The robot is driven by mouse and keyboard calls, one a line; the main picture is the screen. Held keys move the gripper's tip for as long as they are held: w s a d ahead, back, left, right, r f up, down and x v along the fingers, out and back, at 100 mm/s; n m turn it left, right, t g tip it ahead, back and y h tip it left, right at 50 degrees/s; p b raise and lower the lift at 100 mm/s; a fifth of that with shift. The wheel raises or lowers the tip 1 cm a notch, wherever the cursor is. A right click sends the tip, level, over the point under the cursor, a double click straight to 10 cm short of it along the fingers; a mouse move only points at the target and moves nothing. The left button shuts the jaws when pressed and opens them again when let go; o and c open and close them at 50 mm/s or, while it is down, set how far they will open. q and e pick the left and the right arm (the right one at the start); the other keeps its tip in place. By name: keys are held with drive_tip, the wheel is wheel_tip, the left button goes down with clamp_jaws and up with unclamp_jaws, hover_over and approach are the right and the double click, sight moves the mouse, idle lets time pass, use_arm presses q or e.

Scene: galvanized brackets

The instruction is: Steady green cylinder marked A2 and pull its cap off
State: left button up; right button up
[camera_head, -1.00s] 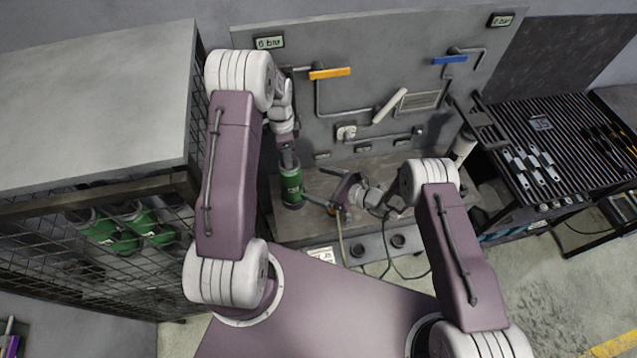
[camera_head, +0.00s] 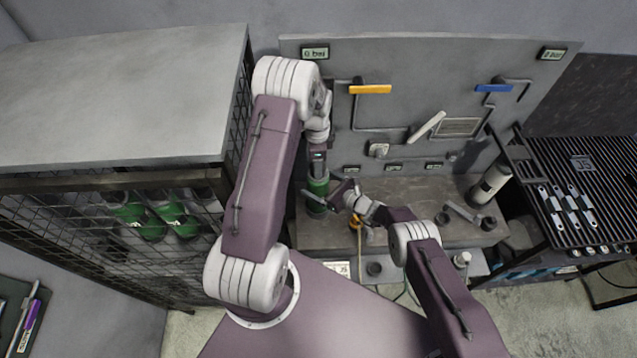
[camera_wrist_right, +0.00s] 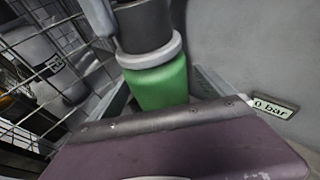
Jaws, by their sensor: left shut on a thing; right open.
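The green cylinder (camera_head: 317,188) stands upright on the grey bench, close to the back panel. In the right wrist view its green body (camera_wrist_right: 160,84) has a pale grey collar and a dark cap (camera_wrist_right: 144,26) on top. Its marking is not readable now. My left gripper (camera_head: 318,160) comes down from above and is shut on the cap. My right gripper (camera_head: 322,198) is open, low at the cylinder's side, with its fingers on either side of the green body. In the right wrist view my purple gripper body fills the foreground, and I cannot tell whether the fingers touch.
A mesh cage (camera_head: 100,215) with several green cylinders stands on the left. The back panel (camera_head: 440,75) carries an orange handle (camera_head: 370,89), a blue handle (camera_head: 494,88) and gauges. A white cylinder (camera_head: 489,186) stands at the bench's right, beside a slatted table (camera_head: 590,175).

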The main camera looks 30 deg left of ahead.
drive_tip(key=shift+a, duration=0.3)
drive_tip(key=shift+c, duration=0.2)
clamp_jaws()
use_arm(q)
drive_tip(key=shift+r, duration=0.1)
use_arm(e)
drive_tip(key=shift+w, duration=0.1)
idle(0.6)
use_arm(q)
drive_tip(key=shift+r, duration=2.4)
